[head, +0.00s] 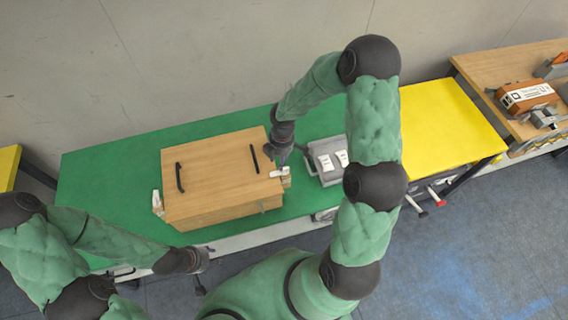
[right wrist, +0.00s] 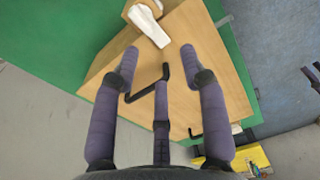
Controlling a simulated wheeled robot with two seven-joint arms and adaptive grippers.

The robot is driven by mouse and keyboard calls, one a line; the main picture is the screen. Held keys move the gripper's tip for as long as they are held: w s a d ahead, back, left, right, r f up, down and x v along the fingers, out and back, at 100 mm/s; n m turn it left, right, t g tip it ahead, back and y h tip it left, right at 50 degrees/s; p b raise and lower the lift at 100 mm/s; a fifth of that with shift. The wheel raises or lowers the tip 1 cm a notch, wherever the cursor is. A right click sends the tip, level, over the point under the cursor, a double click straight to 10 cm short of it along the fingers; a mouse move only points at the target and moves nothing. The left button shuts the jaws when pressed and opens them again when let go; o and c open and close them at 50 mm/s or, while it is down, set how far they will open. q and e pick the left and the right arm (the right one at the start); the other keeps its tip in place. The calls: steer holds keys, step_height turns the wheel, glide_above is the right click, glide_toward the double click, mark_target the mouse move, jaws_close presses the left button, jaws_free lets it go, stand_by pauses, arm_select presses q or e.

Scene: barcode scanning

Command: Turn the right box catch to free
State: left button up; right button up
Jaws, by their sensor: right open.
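A wooden box (head: 215,165) with two black handles sits on the green table. The white right catch (head: 280,172) is at the box's right edge, and a white left catch (head: 157,202) is at its left edge. My right gripper (head: 283,153) is close above the right catch. In the right wrist view, its fingers (right wrist: 159,58) are spread and empty, with a white catch (right wrist: 148,25) just beyond the fingertips. I cannot tell if they touch it. My left gripper (head: 200,260) is low, in front of the table, away from the box; its fingers are too small to read.
A grey device (head: 325,160) with white labels stands just right of the box. A yellow-topped table (head: 445,125) is further right, then a wooden bench (head: 515,65) with equipment. The green table left of the box is clear (head: 110,185).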

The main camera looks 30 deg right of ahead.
steer(key=shift+n+h, duration=0.4)
steer(key=shift+n, duration=0.3)
steer(key=f, duration=0.3)
steer(key=d+f+b, duration=0.1)
steer(key=f, duration=0.2)
steer(key=w+d+f, duration=0.1)
steer(key=f, duration=0.1)
steer(key=shift+d+f, duration=0.15)
steer(key=shift+f, duration=0.25)
jaws_close()
